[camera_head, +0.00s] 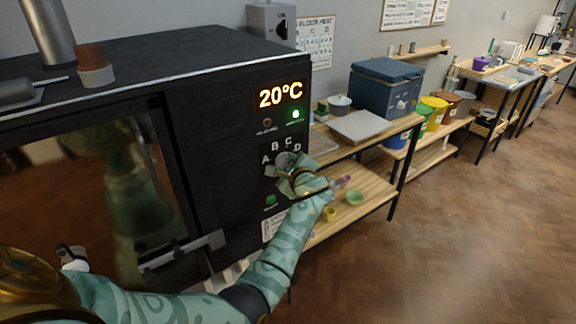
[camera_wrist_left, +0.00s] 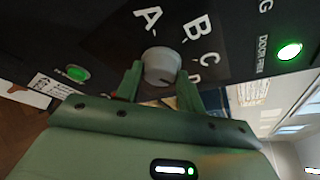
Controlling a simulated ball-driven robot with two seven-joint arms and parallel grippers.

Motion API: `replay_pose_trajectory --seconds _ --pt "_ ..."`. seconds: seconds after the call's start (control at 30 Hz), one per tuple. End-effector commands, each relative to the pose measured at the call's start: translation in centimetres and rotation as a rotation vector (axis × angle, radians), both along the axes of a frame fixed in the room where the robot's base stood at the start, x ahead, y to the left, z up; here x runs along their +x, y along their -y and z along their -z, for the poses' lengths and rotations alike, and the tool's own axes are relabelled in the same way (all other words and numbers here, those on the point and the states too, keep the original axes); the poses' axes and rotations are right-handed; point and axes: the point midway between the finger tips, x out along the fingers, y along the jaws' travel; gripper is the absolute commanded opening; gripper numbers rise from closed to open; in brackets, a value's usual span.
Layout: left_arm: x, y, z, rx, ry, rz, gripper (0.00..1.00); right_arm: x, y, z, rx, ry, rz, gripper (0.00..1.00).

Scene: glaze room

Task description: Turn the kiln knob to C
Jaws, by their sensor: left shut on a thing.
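The kiln (camera_head: 200,120) is a large black box on the left in the head view. Its grey knob (camera_head: 285,160) sits on the front panel below the letters A, B, C and D. In the left wrist view the grey knob (camera_wrist_left: 161,64) stands between the green fingers of my left gripper (camera_wrist_left: 160,82), which is shut on it. In the head view my left gripper (camera_head: 292,176) covers part of the knob. I cannot clearly tell which letter the knob points to. My right gripper is not in view.
The kiln's display (camera_head: 280,95) reads 20°C above a lit green lamp (camera_head: 296,114). A green button (camera_head: 271,199) is below the knob. A door handle (camera_head: 183,251) juts out at lower left. A wooden shelf unit (camera_head: 375,190) stands right of the kiln. The floor (camera_head: 470,240) is clear.

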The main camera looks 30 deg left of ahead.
Motion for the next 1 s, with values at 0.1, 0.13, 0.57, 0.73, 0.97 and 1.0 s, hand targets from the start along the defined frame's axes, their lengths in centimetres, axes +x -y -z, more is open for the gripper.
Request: replay_pose_trajectory --seconds 0.1,0.13,0.57,0.73,0.97,1.0 --pt "0.0 0.0 0.1 -0.007 0.020 0.000 0.16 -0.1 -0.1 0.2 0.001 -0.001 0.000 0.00" --pt "0.0 0.0 0.1 -0.010 0.028 0.000 0.16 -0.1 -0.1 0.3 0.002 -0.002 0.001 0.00" --pt "-0.2 -0.1 0.8 -0.121 0.297 0.000 0.16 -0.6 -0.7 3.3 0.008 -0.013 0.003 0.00" --pt "-0.2 -0.1 1.0 -0.176 0.430 0.000 0.16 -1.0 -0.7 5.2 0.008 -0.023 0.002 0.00" --pt "-0.2 -0.1 1.1 -0.240 0.581 -0.001 0.16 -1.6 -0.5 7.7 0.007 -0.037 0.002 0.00" --pt "-0.2 -0.1 1.1 -0.248 0.601 -0.001 0.16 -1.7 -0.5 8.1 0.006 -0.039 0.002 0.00"
